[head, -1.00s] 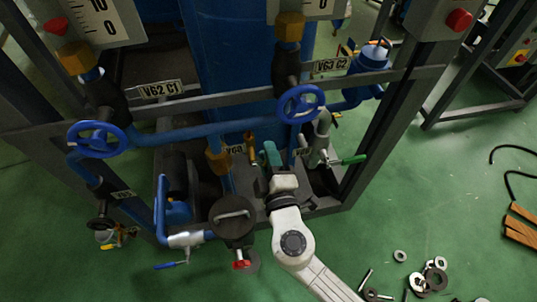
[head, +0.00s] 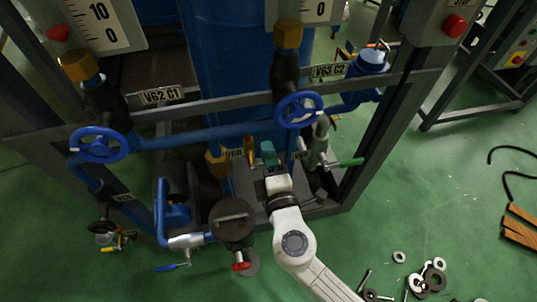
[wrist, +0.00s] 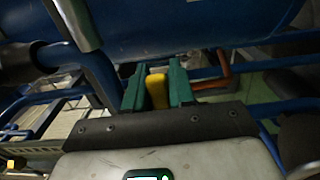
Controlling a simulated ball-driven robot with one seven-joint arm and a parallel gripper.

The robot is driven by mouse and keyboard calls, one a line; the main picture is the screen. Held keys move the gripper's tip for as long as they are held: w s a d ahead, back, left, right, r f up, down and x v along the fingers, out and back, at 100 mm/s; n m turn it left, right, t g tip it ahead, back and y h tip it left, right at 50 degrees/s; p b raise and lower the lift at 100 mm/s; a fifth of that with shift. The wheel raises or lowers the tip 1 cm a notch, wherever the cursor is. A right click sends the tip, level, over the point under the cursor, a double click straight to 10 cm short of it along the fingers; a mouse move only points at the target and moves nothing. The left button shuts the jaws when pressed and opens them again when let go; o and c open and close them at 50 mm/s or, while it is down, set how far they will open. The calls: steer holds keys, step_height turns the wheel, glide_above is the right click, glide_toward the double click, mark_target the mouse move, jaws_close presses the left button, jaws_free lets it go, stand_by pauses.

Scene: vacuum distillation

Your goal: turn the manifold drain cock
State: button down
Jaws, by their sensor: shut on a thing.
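The handle stands upright between the fingers. The cock's body is hidden behind my gripper. An orange-brown part (head: 249,148) shows just left of the fingers in the head view.
Blue handwheels (head: 299,110) and (head: 98,145) sit above and left on the blue pipe. A dark round-topped vessel (head: 232,217) stands left of my arm. Metal rings (head: 434,278) lie on the floor.

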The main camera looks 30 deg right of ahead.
steer(key=c, duration=1)
jaws_free()
steer(key=shift+c, duration=0.2)
steer(key=b+v, duration=0.1)
steer(key=v, duration=1)
steer(key=shift+w, duration=0.1)
